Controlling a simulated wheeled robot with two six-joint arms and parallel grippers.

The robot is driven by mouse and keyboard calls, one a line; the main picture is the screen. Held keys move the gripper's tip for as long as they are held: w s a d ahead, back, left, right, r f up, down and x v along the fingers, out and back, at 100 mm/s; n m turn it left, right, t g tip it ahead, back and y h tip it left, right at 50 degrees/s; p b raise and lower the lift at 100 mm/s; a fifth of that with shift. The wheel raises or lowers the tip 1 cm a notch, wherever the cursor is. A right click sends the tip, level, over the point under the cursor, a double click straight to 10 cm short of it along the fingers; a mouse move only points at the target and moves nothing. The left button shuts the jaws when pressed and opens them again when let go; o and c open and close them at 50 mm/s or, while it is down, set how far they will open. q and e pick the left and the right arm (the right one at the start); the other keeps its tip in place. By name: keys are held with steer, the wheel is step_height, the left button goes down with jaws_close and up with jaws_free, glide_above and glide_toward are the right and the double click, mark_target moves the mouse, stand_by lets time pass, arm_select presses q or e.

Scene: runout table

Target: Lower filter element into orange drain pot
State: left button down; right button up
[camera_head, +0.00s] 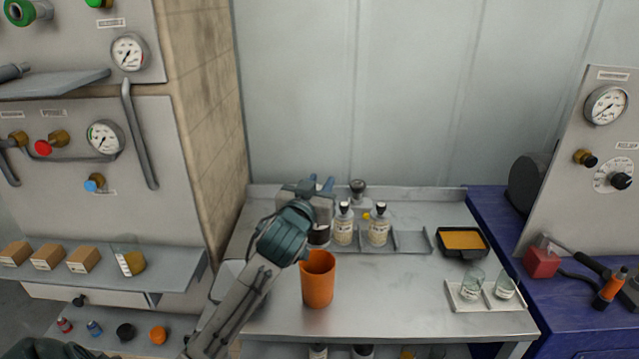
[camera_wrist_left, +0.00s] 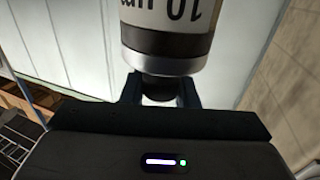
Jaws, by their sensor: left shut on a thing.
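The filter element (camera_wrist_left: 170,30) is a pale cylinder with dark upside-down print, a black band and a narrower dark neck. My left gripper (camera_head: 322,188) is shut on this neck, as the left wrist view (camera_wrist_left: 160,92) shows. The orange drain pot (camera_head: 317,281) stands upright and open on the steel table. In the head view my left gripper is above and behind the pot's rim. My right gripper is out of view.
Two labelled bottles (camera_head: 378,226) stand in a rack behind the pot. A black tray with orange content (camera_head: 462,240) and glass beakers (camera_head: 473,281) are to the right. The table (camera_head: 395,305) is clear right of the pot. A gauge panel (camera_head: 75,195) stands left.

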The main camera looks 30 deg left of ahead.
arm_select(q)
steer(key=shift+s+f+b, duration=0.15)
steer(key=shift+f+b, duration=0.75)
steer(key=shift+f, duration=0.15)
steer(key=shift+f+b, duration=1.15)
steer(key=shift+f, duration=0.65)
steer(key=shift+f, duration=0.15)
